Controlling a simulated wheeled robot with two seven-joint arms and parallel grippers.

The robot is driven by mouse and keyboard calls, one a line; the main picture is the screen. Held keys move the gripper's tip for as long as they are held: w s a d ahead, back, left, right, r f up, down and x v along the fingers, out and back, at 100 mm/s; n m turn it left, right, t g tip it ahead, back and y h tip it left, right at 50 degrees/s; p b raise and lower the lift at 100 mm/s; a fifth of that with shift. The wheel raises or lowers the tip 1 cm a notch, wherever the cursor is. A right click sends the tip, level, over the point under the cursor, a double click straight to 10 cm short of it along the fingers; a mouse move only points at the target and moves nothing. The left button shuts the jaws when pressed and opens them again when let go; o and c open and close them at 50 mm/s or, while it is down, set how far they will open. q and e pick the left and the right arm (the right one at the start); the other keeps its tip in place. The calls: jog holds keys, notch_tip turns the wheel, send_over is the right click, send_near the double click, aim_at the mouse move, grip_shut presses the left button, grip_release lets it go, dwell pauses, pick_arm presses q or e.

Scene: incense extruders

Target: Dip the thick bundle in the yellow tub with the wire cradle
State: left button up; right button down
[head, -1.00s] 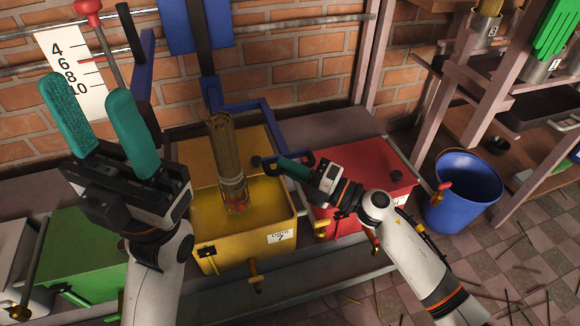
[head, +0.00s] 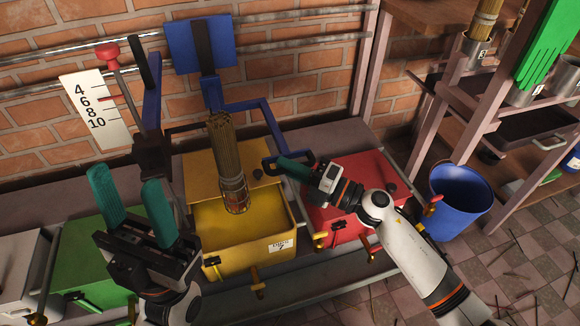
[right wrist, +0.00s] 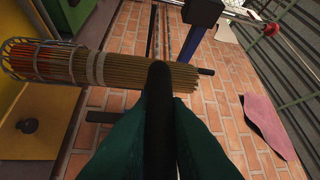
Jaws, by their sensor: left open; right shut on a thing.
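The thick bundle (head: 222,140) of tan sticks stands slightly tilted, its lower end in the wire cradle (head: 234,195). The cradle appears above the yellow liquid in the yellow tub (head: 262,246), whose front label seems to read 7. In the right wrist view, the bundle (right wrist: 130,78) points left, with its reddish end inside the cradle wires (right wrist: 22,58). My right gripper (head: 285,164) is shut on the dark handle (right wrist: 158,110) of the blue lever frame (head: 262,112), right of the bundle. My left gripper (head: 127,180) is open and empty, left of the yellow tub.
A red tub (head: 350,222) stands right of the yellow one and a green tub (head: 85,260) left. A numbered scale board (head: 95,112) leans by the brick wall. A blue bucket (head: 462,205) and a rack (head: 500,100) stand at right.

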jog(key=c, duration=1.4)
grip_release()
jog(key=shift+d, duration=0.1)
jog(key=p+v, duration=0.1)
jog(key=v, duration=1.1)
jog(key=shift+p, duration=0.35)
jog(key=shift+s, duration=0.1)
